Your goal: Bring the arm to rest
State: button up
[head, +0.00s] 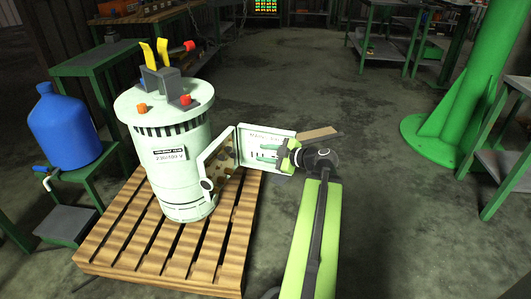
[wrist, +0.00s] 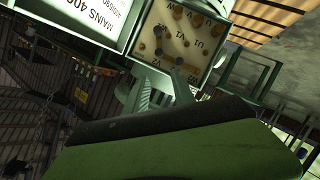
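My gripper (head: 266,153) is in front of the open cover door (head: 282,134) of the pale green cylindrical machine (head: 180,170). Its two fingers point left toward the opened terminal box (head: 222,160) and stand apart, with nothing seen between them. In the wrist view, the fingers (wrist: 162,88) are also apart, just below the terminal board (wrist: 182,38) with its bolts and letter marks. I cannot tell whether a finger touches the box. The door's label side, with "MAINS 400" print, shows in the wrist view (wrist: 95,18). My green arm reaches up from the lower middle of the head view.
The machine stands on a wooden pallet (head: 160,250). A blue jug (head: 62,128) sits on a green stand at left. A green column (head: 470,95) and a workbench (head: 508,150) stand at right. Open floor (head: 370,150) lies right of the arm and behind it.

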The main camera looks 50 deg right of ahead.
jog(key=w+a+n+y+p, duration=0.1)
jog(key=w+a, duration=0.3)
jog(key=a, duration=0.2)
jog(key=w+a+r+n+g+y+p, duration=0.1)
jog(key=w+a+n+y, duration=0.1)
jog(key=w+a, duration=0.2)
jog(key=w+a+r+n+y+p, duration=0.1)
jog(key=w+a, duration=0.3)
jog(key=a, duration=0.5)
jog(key=shift+w+a+g+y, duration=0.15)
jog(key=shift+a+g+y, duration=0.2)
jog(key=shift+g+y, duration=0.05)
jog(key=a+f+n+g+p, duration=0.1)
jog(key=a+f+g+p, duration=0.2)
jog(key=a, duration=1.1)
jog(key=a+f+n+g+p, duration=0.1)
jog(key=a+f+g, duration=0.3)
jog(key=a, duration=1)
jog(key=s+a+f+m+g+h, duration=0.2)
jog(key=s+f+m+g+h, duration=0.1)
jog(key=s+m+g+h, duration=0.15)
jog(key=s+d+f+m+h, duration=0.1)
jog(key=s+d+m+h, duration=0.15)
jog(key=d+m, duration=0.55)
notch_tip(320, 180, up, 38)
jog(key=a+m+p, duration=0.2)
jog(key=p, duration=3.6)
jog(key=shift+m+g+p, duration=0.3)
jog(key=shift+m+g, duration=0.05)
jog(key=shift+g, duration=0.1)
